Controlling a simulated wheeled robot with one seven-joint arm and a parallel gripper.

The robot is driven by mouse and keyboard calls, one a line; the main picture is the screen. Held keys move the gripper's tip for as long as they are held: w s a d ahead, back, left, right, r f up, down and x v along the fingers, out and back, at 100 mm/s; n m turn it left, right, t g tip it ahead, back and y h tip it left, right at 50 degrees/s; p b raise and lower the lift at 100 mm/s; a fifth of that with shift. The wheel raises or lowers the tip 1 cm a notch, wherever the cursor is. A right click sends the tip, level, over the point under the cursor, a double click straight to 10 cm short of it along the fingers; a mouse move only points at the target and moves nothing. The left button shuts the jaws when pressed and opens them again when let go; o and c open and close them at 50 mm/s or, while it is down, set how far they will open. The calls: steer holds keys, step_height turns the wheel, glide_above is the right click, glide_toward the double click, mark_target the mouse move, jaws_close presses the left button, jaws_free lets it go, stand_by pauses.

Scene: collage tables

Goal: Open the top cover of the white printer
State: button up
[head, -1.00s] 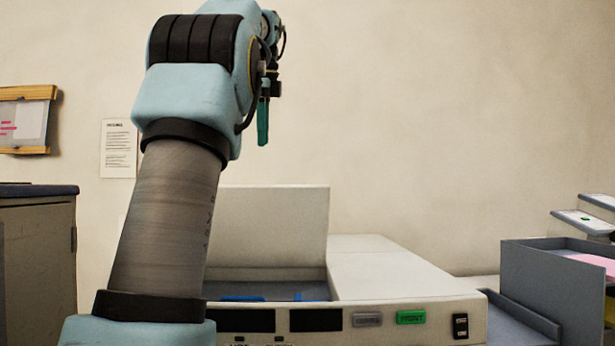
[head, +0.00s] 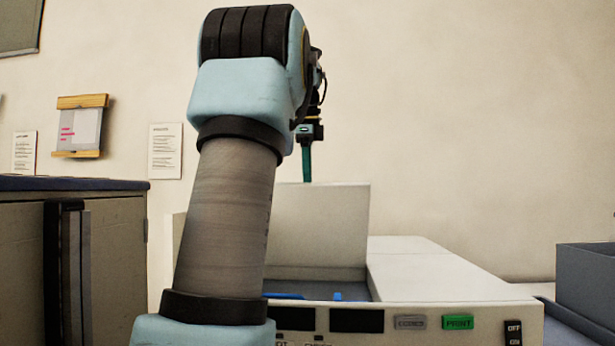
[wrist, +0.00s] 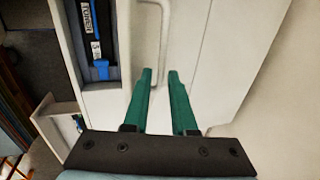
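The white printer (head: 420,282) stands in the lower middle of the head view. Its top cover (head: 330,222) stands raised at the back of an open bay; my arm hides its left part. Blue parts (head: 283,296) show inside the bay. In the wrist view, a black toner cartridge with a blue handle (wrist: 102,68) lies in the bay, beside the white cover with a bar handle (wrist: 165,45). My gripper (head: 307,178) has green fingers and is near the cover's top edge. In the wrist view my gripper (wrist: 160,72) is empty, its fingers apart; contact cannot be told.
A grey cabinet with a dark top (head: 100,184) stands at the left. A grey tray or bin (head: 585,285) is right of the printer. The space above the printer's right side is clear.

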steer(key=shift+f, duration=0.1)
jaws_close()
stand_by(1.4)
